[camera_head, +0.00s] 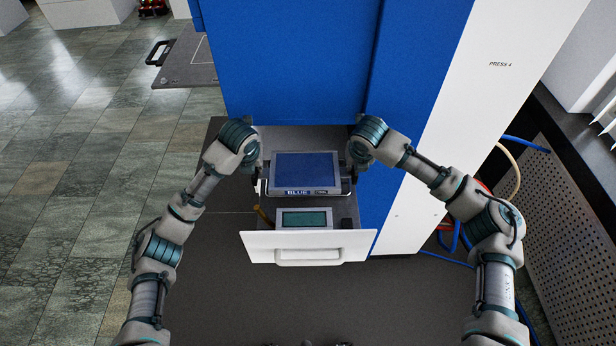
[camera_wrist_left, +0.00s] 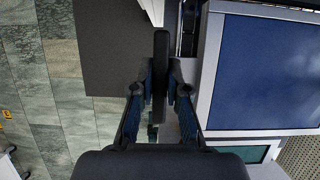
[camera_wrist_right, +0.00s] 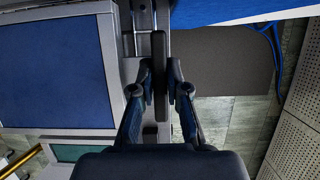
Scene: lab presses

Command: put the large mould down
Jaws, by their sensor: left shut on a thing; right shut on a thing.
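The large mould (camera_head: 306,170) is a grey block with a blue top and a label reading BLUE on its front edge. It is level, over the back part of an open white drawer (camera_head: 262,244) below the blue press. I cannot tell whether it touches the drawer. My left gripper (camera_wrist_left: 160,90) is shut on the black handle (camera_wrist_left: 161,55) at the mould's left side. My right gripper (camera_wrist_right: 160,90) is shut on the black handle (camera_wrist_right: 159,50) at its right side. The forearms partly hide both grippers in the head view.
A smaller mould (camera_head: 304,219) with a teal top lies in the front of the drawer. The blue press (camera_head: 290,60) stands right behind. A grey shelf with a handle (camera_head: 190,62) juts out at the left. A perforated panel (camera_head: 575,200) and hoses are at the right.

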